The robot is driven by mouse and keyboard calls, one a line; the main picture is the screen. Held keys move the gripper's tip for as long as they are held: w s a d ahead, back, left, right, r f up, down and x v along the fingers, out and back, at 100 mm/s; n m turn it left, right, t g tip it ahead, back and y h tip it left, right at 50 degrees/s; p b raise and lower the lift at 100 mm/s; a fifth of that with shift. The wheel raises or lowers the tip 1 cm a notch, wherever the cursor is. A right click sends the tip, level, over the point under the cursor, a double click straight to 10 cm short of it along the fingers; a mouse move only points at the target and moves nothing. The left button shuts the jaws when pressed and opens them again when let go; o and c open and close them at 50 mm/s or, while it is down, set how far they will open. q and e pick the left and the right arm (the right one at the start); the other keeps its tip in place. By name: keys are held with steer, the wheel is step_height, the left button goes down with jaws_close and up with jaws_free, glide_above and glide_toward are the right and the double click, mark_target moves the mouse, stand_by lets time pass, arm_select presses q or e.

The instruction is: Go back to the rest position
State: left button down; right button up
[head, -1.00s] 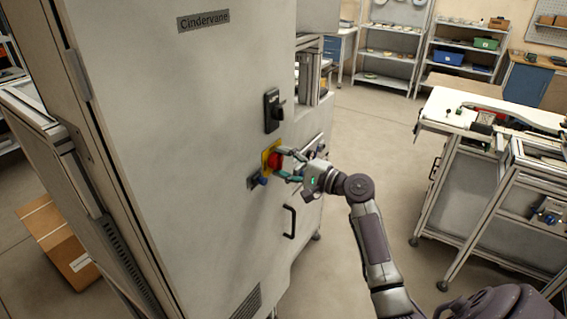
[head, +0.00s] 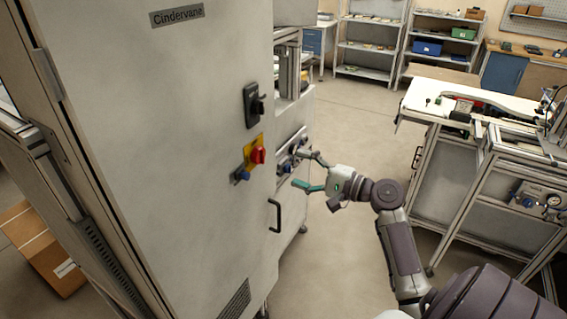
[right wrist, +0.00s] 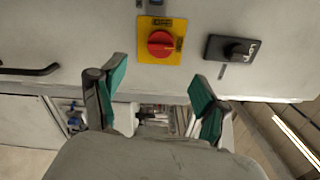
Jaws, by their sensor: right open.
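My right gripper (head: 304,171) is open and empty, in front of the tall grey cabinet (head: 180,120) and to the right of its controls. A red rotary switch (head: 257,155) on a yellow plate sits on the cabinet face, apart from the gripper. In the right wrist view the red switch (right wrist: 160,43) lies above and between the open fingers (right wrist: 158,92), with its knob facing the camera. My left gripper is not in view.
A black switch (head: 252,105) and a black door handle (head: 275,215) are on the cabinet. A workbench (head: 470,105) stands at right, shelves (head: 372,45) at the back. A cardboard box (head: 42,248) lies at lower left. Open floor (head: 345,130) lies between cabinet and bench.

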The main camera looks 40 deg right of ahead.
steer(key=shift+v, duration=0.8)
step_height(320, 180, down, 26)
steer(key=g+h+b, duration=0.3)
steer(key=g, duration=0.1)
steer(key=s+a+f+n+g+h+b, duration=0.1)
steer(key=s+a+f+g, duration=0.15)
steer(key=f, duration=0.65)
steer(key=s+a+f+n+g+h+b, duration=0.1)
steer(key=s+a+f+g, duration=0.15)
steer(key=f, duration=0.65)
steer(key=s+a+f+n+g+h+b, duration=0.1)
steer(key=s+a+f+n+g, duration=0.15)
steer(key=s+f, duration=0.6)
steer(key=s+a+f+n+g+b, duration=0.1)
steer(key=s+a+f+n, duration=0.3)
steer(key=s+f, duration=0.5)
steer(key=s+a+f+n+g+b, duration=0.1)
steer(key=s+a+f+n, duration=0.3)
steer(key=s, duration=0.5)
steer(key=s+a+f+n+g+b, duration=0.1)
steer(key=s+a+f+n+g, duration=0.1)
steer(key=s+f+n, duration=0.4)
steer(key=s+a+f, duration=0.1)
steer(key=s, duration=0.2)
steer(key=shift+s+a+h, duration=0.3)
steer(key=shift+a+h, duration=0.05)
steer(key=shift+h, duration=0.05)
steer(key=shift+f, duration=0.1)
